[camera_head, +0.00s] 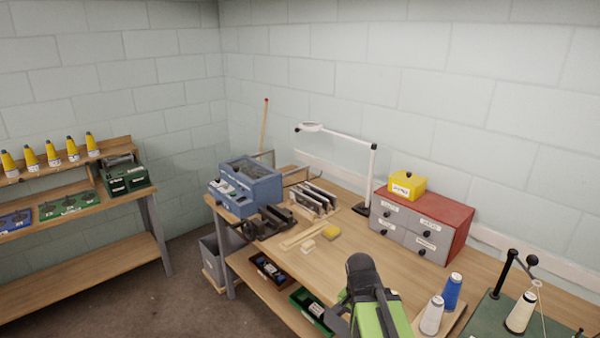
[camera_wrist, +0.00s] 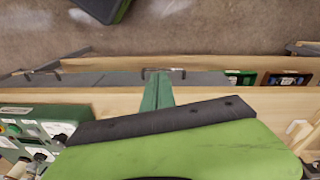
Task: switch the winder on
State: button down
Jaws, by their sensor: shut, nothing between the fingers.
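At the right end of the bench in the head view is a green-based device (camera_head: 490,318) with a black post and a cream thread cone (camera_head: 521,312), which looks like the winder. Its switch cannot be made out there. In the wrist view, a green unit (camera_wrist: 15,111) with pale panels and dark knobs shows at the lower left; I cannot tell whether it is the same device. My gripper (camera_wrist: 157,90) is shut and empty, pointing past the bench edge, to the right of that unit. In the head view my green and black arm rises at the bottom centre.
White and blue thread cones (camera_head: 452,291) stand between my arm and the green-based device. A red-and-grey drawer cabinet (camera_head: 460,232) with a yellow box (camera_head: 407,186) stands behind. A blue machine (camera_head: 253,186) and a lamp (camera_head: 373,175) are farther left. Trays (camera_head: 268,270) sit on the lower shelf.

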jog(key=n, duration=0.2)
jog(key=a+n, duration=0.1)
jog(key=n, duration=0.2)
jog(key=a+n+y, duration=0.1)
jog(key=n, duration=0.1)
jog(key=shift+s+a+f+n+p, duration=0.15)
jog(key=shift+s+a+n+p, duration=0.1)
jog(key=shift+s+n+p, duration=0.15)
